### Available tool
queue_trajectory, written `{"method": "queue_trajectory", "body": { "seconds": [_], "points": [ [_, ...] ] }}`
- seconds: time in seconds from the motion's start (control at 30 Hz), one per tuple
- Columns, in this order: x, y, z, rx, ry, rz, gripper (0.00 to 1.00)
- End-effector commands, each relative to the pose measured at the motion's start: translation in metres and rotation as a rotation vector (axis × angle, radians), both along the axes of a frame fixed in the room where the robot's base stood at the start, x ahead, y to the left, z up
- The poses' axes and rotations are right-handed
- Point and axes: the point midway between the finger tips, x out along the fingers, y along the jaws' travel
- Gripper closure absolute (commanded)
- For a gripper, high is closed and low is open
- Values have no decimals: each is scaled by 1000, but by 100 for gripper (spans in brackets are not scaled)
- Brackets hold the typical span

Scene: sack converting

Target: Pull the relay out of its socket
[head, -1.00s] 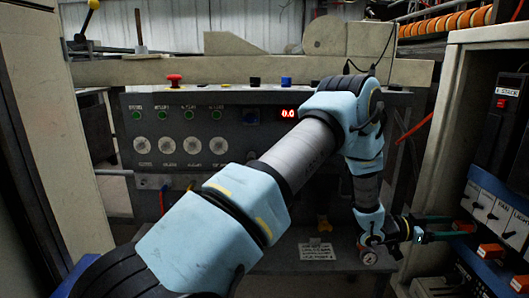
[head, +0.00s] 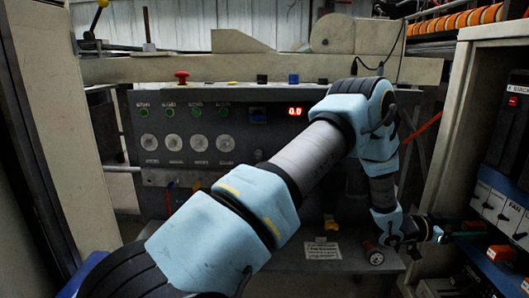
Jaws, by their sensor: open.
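Another orange block (head: 473,226) shows only in part, behind my fingers. My gripper (head: 466,231) is at the end of the arm, pointing right into the cabinet, with its dark greenish fingers at this further block. The jaws are open, seen nearly edge-on. I cannot tell whether the fingers straddle or touch the block. The sockets are hidden, and no readable label marks which block is the relay.
The cabinet's pale side wall (head: 441,150) stands close to the gripper. A grey control console (head: 215,150) with a red button (head: 181,77) and a red display stands behind the arm.

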Motion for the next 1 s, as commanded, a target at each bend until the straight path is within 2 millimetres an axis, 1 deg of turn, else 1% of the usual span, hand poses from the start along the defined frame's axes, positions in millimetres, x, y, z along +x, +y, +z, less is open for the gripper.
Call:
{"method": "queue_trajectory", "body": {
  "seconds": [0.5, 0.53, 1.0],
  "points": [
    [0, 0, 0, 0, 0, 0, 35],
    [0, 0, 0, 0, 0, 0, 36],
    [0, 0, 0, 0, -1, 0, 89]
  ]
}}
